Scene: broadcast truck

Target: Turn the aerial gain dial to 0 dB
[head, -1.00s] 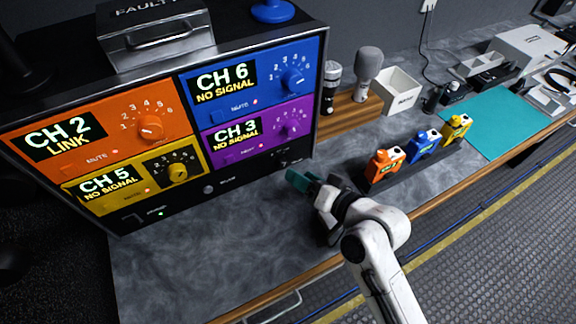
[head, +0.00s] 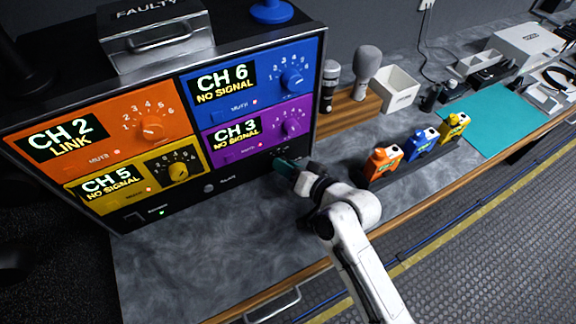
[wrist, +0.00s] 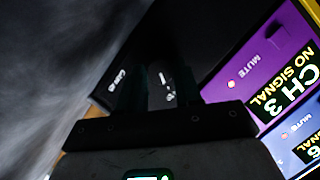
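The black strip (head: 238,181) along the bottom of the rack unit runs below the coloured channel panels. At its right end, small white marks (head: 282,153) show just above my gripper (head: 280,165). The gripper's dark teal fingers reach that spot, and the dial's knob is hidden or too dark to make out. In the wrist view, white scale marks (wrist: 167,86) and a small label (wrist: 118,79) show by the dark fingers. I cannot read the setting, tell whether the fingers touch the knob, or see how far apart they are.
The purple CH 3 panel (head: 268,121) is just above my gripper, with the CH 6 panel (head: 245,86) over it. Orange (head: 383,162), blue (head: 420,143) and yellow (head: 454,127) packs stand to the right. The grey worktop (head: 220,250) before the rack is clear.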

